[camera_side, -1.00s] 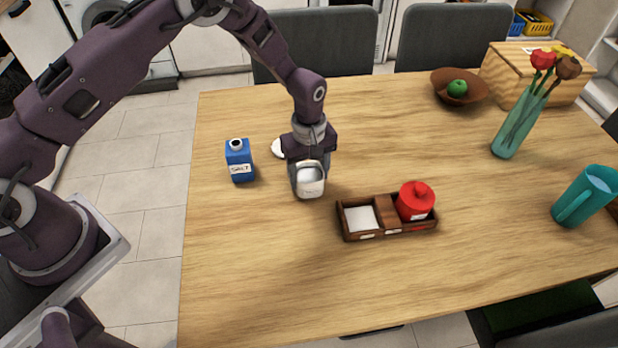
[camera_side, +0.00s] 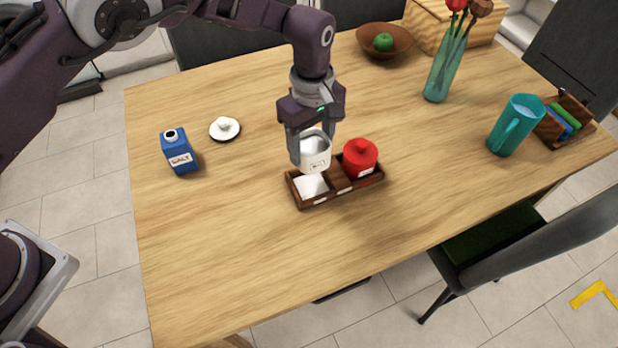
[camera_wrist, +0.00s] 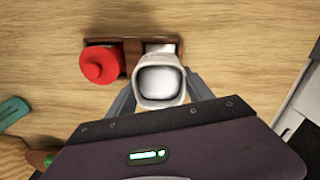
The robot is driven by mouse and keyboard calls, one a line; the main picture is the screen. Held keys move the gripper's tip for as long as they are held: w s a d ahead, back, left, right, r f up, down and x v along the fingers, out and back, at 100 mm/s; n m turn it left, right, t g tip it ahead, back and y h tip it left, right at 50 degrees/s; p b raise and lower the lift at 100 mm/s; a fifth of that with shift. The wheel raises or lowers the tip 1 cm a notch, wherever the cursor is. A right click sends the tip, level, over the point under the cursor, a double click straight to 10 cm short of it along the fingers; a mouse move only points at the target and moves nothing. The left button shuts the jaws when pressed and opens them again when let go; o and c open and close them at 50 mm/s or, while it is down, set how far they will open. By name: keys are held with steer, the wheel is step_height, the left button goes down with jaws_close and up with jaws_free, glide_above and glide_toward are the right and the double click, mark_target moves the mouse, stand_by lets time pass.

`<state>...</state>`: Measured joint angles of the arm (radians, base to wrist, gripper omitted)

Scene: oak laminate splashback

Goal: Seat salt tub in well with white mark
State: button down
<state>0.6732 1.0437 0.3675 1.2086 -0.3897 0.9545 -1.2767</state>
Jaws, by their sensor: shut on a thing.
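The white open-topped tub (camera_side: 317,161) is held upright between the fingers of my gripper (camera_side: 313,146). My gripper is shut on it. The wooden rack (camera_side: 325,201) stands below, and the tub appears just above its left part, near the well with the white floor (camera_side: 309,187). In the wrist view the tub (camera_wrist: 160,86) covers part of the rack (camera_wrist: 133,50); a pale patch (camera_wrist: 160,47) shows beyond it. The gap between tub and rack is hard to judge. A red lidded pot (camera_side: 360,157) sits in the rack's right well.
A blue salt carton (camera_side: 178,153) and a white lid (camera_side: 224,127) lie to the left. A teal mug (camera_side: 513,128), a vase with flowers (camera_side: 440,75) and a bowl with a green apple (camera_side: 384,42) stand to the right and behind. The front table is clear.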

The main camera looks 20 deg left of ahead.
mark_target(311, 132)
step_height(311, 132, down, 9)
steer(key=shift+r, duration=0.1)
steer(key=shift+c, duration=2.1)
jaws_free()
step_height(311, 132, up, 12)
steer(key=shift+r, duration=0.1)
